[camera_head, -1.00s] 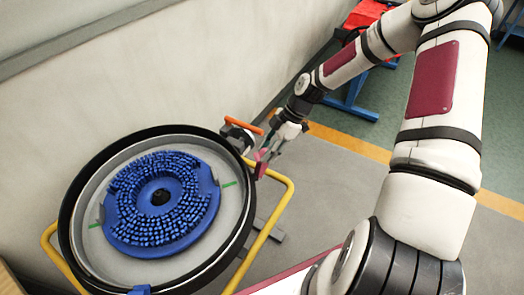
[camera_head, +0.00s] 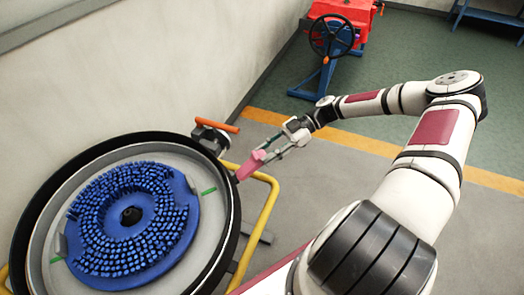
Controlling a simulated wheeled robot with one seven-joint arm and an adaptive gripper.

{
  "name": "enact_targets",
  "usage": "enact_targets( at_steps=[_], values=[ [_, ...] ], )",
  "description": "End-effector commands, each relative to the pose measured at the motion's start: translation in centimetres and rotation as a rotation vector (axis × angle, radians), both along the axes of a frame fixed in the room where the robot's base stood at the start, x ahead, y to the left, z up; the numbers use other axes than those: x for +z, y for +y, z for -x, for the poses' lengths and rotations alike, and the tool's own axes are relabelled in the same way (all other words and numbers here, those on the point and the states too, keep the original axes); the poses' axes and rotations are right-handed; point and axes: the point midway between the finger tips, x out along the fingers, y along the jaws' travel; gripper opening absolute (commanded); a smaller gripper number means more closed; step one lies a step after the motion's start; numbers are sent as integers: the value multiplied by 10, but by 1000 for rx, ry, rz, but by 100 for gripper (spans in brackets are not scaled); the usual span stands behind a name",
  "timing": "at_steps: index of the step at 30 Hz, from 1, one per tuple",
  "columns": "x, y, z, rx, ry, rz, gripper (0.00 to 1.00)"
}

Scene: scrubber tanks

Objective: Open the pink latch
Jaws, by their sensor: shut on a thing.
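The pink latch (camera_head: 250,165) is at the right rim of the round scrubber tank (camera_head: 232,213), just below an orange handle (camera_head: 217,125). It slants up and to the right, away from the rim. My gripper (camera_head: 267,156) reaches in from the right, with its fingers shut on the latch's outer end. The fingertips partly cover that end. The latch's hinge is too small to make out. Inside the tank is a blue disc brush (camera_head: 131,215) with several rings of bristles.
A yellow tube frame (camera_head: 270,205) stands around the tank, close below my gripper. A red and blue machine with a black handwheel (camera_head: 332,36) stands at the back. Grey floor (camera_head: 330,190) lies open right of the tank. A pale wall (camera_head: 110,80) rises behind it.

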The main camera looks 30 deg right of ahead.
Motion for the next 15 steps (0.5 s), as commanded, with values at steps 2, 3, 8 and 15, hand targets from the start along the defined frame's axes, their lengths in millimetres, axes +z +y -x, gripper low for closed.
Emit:
enact_targets(
  at_steps=[2,3,8,15],
  values=[
    [-7,-4,-1,-3,1,10,0],
    [-7,-4,0,-4,0,10,0],
    [-10,-6,0,-4,0,12,0],
    [-11,-6,1,-5,2,15,0]
  ],
)
